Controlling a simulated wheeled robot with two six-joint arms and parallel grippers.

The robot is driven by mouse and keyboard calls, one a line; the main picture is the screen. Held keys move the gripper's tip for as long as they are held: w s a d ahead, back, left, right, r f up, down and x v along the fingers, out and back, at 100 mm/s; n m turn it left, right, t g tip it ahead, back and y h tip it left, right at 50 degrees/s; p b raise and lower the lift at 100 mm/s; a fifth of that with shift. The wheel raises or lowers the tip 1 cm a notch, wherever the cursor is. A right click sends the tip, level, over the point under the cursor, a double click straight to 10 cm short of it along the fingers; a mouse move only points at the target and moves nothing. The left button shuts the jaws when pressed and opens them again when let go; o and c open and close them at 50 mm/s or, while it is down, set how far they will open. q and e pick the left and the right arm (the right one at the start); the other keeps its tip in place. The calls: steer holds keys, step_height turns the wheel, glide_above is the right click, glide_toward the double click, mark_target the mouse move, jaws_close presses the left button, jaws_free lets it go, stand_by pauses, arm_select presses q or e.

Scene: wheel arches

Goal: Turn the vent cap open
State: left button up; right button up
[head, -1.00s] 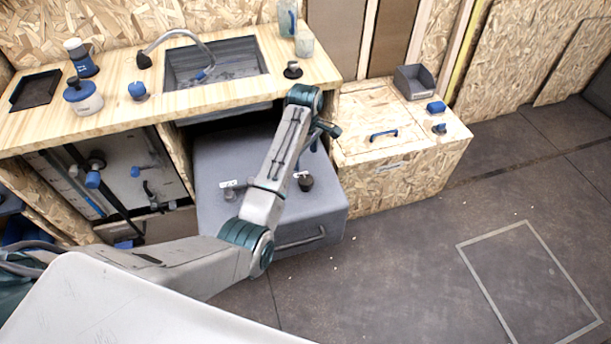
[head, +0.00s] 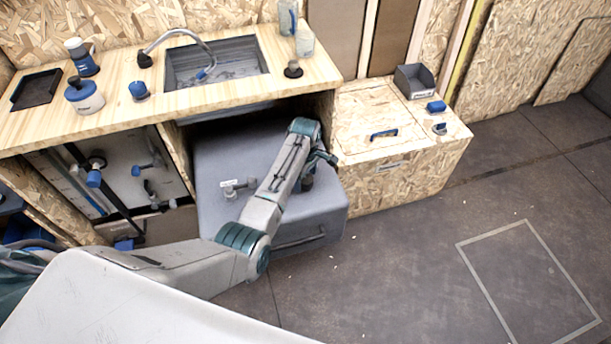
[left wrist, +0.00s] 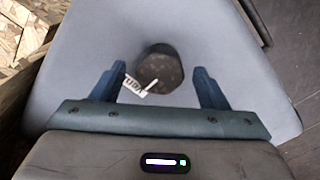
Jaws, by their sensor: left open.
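The vent cap (head: 307,183) is a dark round knob on top of the grey tank (head: 225,155), partly hidden by my left arm in the head view. In the left wrist view the cap (left wrist: 160,72) appears dark and faceted, with a white printed tag (left wrist: 137,86) beside it. My left gripper (head: 317,166) is just above the cap. In the left wrist view its two blue fingers (left wrist: 160,76) are spread, one on each side of the cap and apart from it. My right gripper is out of view.
The wooden counter (head: 215,103) with a sink overhangs the tank's back. A wooden box (head: 405,170) stands at the tank's right. The floor at right is clear.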

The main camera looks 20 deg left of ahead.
arm_select(q)
steer(key=c, duration=1)
steer(key=shift+r+m+p, duration=0.1)
steer(key=shift+m+p, duration=0.2)
steer(key=shift+p, duration=0.15)
steer(key=m+p, duration=0.2)
steer(key=shift+r+m+p, duration=0.15)
steer(key=shift+m+p, duration=0.2)
steer(key=shift+m, duration=0.05)
steer(key=m+p, duration=0.1)
steer(key=m, duration=0.1)
steer(key=shift+m+p, duration=0.4)
steer(key=m+p, duration=0.1)
steer(key=m, duration=0.1)
steer(key=shift+m, duration=0.4)
steer(key=m+p, duration=0.1)
steer(key=m, duration=0.2)
steer(key=shift+m+p, duration=0.3)
steer(key=shift+p, duration=0.05)
steer(key=m, duration=0.2)
steer(key=m+p, duration=0.1)
steer(key=m, duration=0.2)
steer(key=shift+w+d+f, duration=0.1)
steer(key=shift+f, duration=0.1)
steer(key=shift+m, duration=0.3)
